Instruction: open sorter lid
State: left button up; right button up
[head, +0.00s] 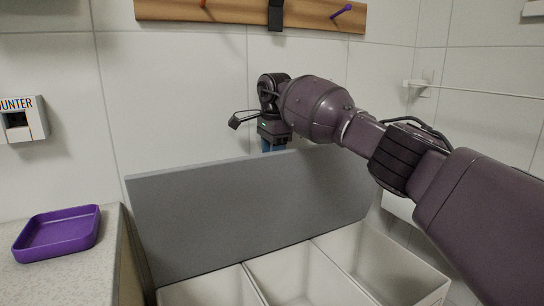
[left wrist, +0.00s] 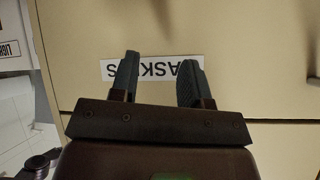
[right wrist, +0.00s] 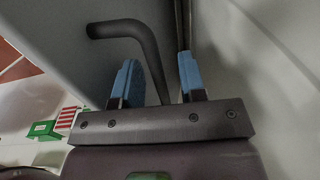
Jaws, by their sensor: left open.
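The sorter lid (head: 240,205) is a flat grey panel standing raised, close to upright, along the sorter's back edge. Below it the pale sorter bin (head: 395,262) shows three open compartments. My right arm reaches over from the right, and my right gripper (head: 273,145) points down behind the lid's top edge, its fingertips partly hidden. In the right wrist view the blue fingers of my right gripper (right wrist: 157,80) are apart, with the dark bent handle bar (right wrist: 125,30) passing between them. My left gripper (left wrist: 160,75) is open and empty, outside the head view, before a beige front.
A counter (head: 70,280) with a purple tray (head: 58,232) stands left of the sorter. A wooden peg rail (head: 240,12) is on the tiled wall above. A thin rail (head: 480,91) juts out at right. A partly covered label (left wrist: 155,70) is on the beige front.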

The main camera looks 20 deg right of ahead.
jog(key=shift+w+r, duration=0.1)
jog(key=shift+r, duration=0.1)
jog(key=r, duration=0.5)
jog(key=r+p, duration=0.1)
jog(key=r, duration=0.2)
jog(key=shift+s+r, duration=0.1)
jog(key=shift+s, duration=0.15)
pick_arm(q)
jog(key=shift+s+a+f, duration=0.1)
jog(key=shift+s, duration=0.15)
pick_arm(e)
jog(key=shift+r, duration=0.75)
pick_arm(q)
jog(key=shift+w, duration=0.2)
